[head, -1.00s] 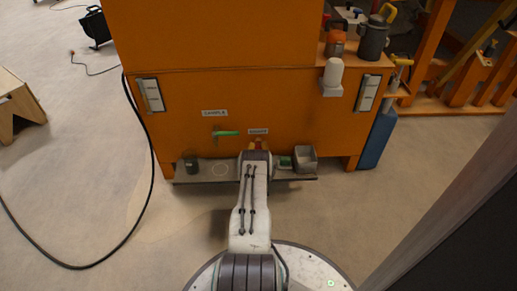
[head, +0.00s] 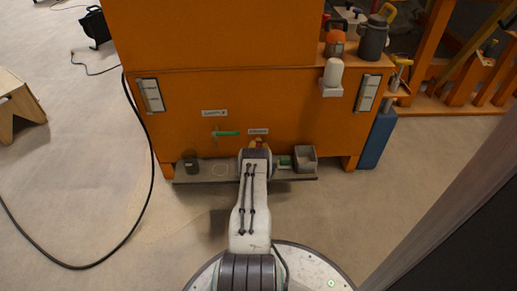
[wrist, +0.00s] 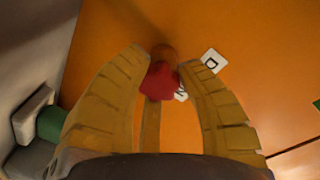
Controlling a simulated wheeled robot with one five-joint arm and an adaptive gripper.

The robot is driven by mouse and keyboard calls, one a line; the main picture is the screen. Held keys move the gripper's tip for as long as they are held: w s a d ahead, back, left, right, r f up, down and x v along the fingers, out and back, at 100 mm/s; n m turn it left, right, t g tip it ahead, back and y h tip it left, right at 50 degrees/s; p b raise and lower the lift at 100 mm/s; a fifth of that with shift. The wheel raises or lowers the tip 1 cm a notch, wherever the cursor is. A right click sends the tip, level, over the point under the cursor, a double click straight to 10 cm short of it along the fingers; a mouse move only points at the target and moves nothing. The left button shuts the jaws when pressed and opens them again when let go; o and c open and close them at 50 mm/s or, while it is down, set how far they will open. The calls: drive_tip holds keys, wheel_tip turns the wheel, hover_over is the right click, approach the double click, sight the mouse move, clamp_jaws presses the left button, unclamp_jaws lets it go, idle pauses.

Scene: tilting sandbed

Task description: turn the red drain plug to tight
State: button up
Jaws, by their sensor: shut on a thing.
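The red drain plug (wrist: 160,82) sits on the orange panel and shows between my two yellow fingers in the wrist view. My gripper (wrist: 165,62) is shut on it, with one finger on each side. The plug's turn angle cannot be read.
A green-handled valve (head: 228,133) is on the orange cabinet (head: 185,105), left of my gripper. The low shelf (head: 220,180) below holds a dark green cup (head: 190,162), a green item (head: 284,161) and a grey box (head: 305,158). A black cable (head: 140,215) curves over the floor at left.

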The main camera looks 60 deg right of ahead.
drive_tip(key=shift+w+r, duration=0.1)
drive_tip(key=shift+r, duration=0.1)
drive_tip(key=o, duration=1.2)
drive_tip(key=shift+f, duration=0.1)
drive_tip(key=shift+a, duration=0.1)
drive_tip(key=v, duration=1.1)
drive_tip(key=shift+s+a, duration=0.25)
drive_tip(key=shift+a, duration=0.05)
drive_tip(key=shift+o, duration=0.2)
